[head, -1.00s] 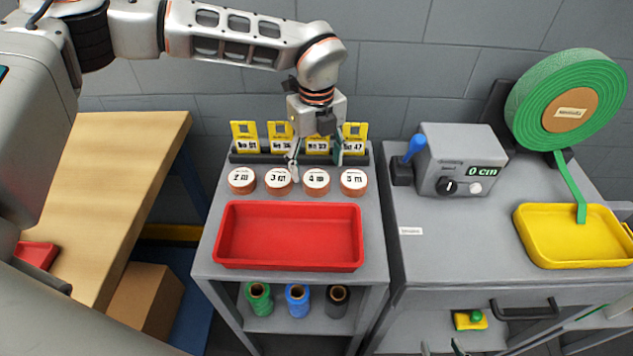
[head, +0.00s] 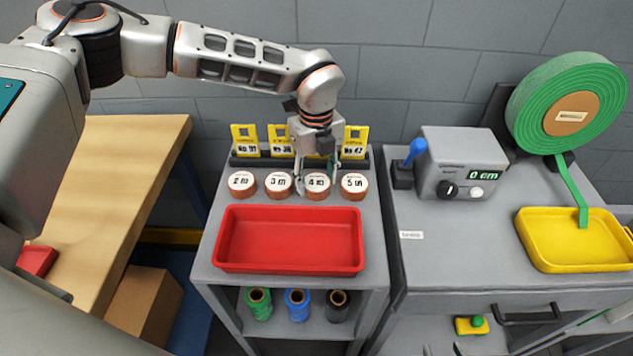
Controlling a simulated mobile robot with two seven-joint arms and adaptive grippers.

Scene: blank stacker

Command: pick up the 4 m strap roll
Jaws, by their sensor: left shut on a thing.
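The 4 m strap roll (head: 317,182) is a small copper-brown roll with a white top label. It is third in the row on the grey cart, behind the red tray. My left gripper (head: 318,184) points down over it with one finger on each side, shut on the roll, which appears still at the height of its neighbours. My right gripper is not clearly in view.
The 3 m roll (head: 278,184) and 5 m roll (head: 354,186) stand close on either side; the 2 m roll (head: 242,184) is further left. Yellow numbered cards (head: 356,141) stand behind. The red tray (head: 290,268) in front is empty.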

